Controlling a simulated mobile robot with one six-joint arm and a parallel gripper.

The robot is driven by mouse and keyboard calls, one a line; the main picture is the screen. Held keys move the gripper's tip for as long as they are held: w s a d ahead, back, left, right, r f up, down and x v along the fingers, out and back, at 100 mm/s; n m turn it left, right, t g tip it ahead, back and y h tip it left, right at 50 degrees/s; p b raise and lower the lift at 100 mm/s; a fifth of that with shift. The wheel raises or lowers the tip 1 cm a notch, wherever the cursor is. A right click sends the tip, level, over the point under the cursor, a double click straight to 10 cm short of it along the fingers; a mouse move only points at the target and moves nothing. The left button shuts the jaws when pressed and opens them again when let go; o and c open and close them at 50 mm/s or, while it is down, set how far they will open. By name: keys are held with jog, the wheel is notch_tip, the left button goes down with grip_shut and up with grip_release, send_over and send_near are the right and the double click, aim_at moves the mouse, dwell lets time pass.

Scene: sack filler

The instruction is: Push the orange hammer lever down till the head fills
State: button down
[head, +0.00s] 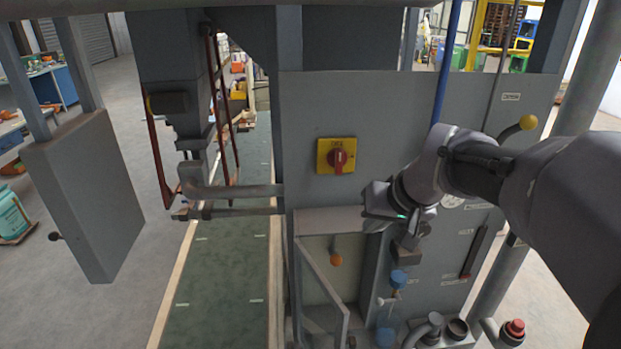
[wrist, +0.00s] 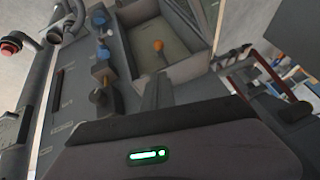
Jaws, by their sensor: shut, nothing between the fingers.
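The orange knob of the hammer lever (head: 336,260) shows in the open-fronted recess of the grey machine, left of my gripper. It also shows in the wrist view (wrist: 157,46), inside the recess near the top middle; its shaft is hard to make out. My gripper (head: 408,240) is shut and empty. It is above and to the right of the knob in the head view, apart from it. In the wrist view the gripper's dark housing with a green light fills the bottom and hides part of the machine front. I cannot see the head's fill level.
A yellow-and-red rotary switch (head: 337,156) is on the panel above the recess. Blue knobs (head: 398,277) stand below my gripper. A yellow-ball lever (head: 528,122) and a red button (head: 515,327) are at right. A grey box (head: 88,195) hangs at left over open floor.

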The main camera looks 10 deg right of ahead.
aim_at(340, 260)
jog(key=b+x, duration=0.3)
jog(key=x, duration=1.7)
jog(key=shift+s+f+b, duration=0.1)
jog(key=shift+f+b, duration=0.05)
jog(key=shift+b, duration=0.25)
